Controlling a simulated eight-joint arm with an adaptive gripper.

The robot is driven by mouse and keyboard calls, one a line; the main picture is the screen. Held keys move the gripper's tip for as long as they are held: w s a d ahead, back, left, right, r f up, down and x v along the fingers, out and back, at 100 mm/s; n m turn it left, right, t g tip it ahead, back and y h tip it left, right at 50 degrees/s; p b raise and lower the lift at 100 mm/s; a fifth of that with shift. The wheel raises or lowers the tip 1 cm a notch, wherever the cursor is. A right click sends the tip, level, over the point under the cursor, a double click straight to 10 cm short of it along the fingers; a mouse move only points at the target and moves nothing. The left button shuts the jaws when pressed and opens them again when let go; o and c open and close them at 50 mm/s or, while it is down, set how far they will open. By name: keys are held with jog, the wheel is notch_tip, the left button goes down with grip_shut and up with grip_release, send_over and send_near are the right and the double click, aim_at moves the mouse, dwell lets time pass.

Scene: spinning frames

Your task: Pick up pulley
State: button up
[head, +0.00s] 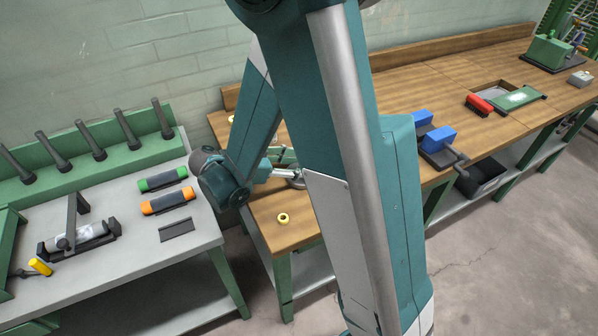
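A small pale yellow ring-shaped piece with a dark centre (283,218), which looks like the pulley, lies on the wooden bench (295,232) near its front left part. My arm's wrist reaches right, over the bench, behind and above the front yellow piece. My gripper is hidden behind my large arm link, so its fingers do not show. Nothing is seen touching the front yellow piece.
A grey-topped table (120,255) at left holds a green roll (163,179), an orange roll (168,201) and a rack of dark pegs (90,151). Right of my arm stand blue blocks (438,139), a red block (479,104) and a green plate (518,97). A gap separates table and bench.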

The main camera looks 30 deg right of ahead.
jog(key=c, duration=0.6)
jog(key=shift+o, duration=0.2)
jog(key=shift+r, duration=0.15)
jog(key=shift+r+p, duration=1.4)
jog(key=shift+r, duration=3.5)
